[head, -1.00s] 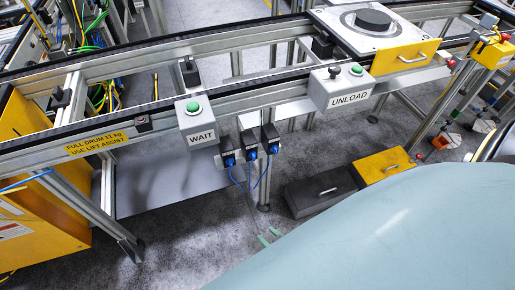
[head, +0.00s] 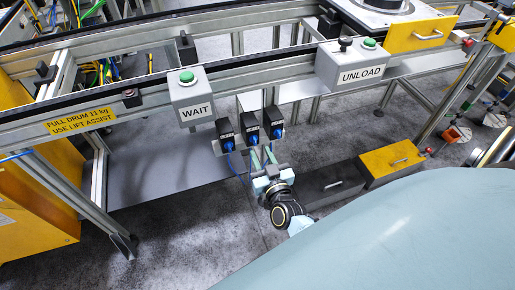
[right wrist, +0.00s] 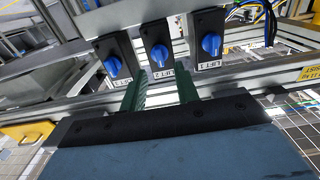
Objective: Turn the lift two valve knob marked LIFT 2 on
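The LIFT 2 valve knob is the blue middle knob of three, on a black box under the rail; it shows in the right wrist view (right wrist: 160,55) and in the head view (head: 252,139). Its LIFT 2 label sits just below it in the right wrist view. Its handle looks roughly upright there; its on or off state cannot be told. My right gripper (head: 263,159) has its green fingers apart with nothing between them. The fingertips are just below and in front of the middle knob, apparently not touching it. My left gripper is not in view.
A blue knob on each side, left (right wrist: 113,66) and right (right wrist: 211,43), stands close to the middle one. Above are the WAIT box (head: 193,97) and the UNLOAD box (head: 351,65). A dark case (head: 325,185) and a yellow case (head: 392,162) lie to the right.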

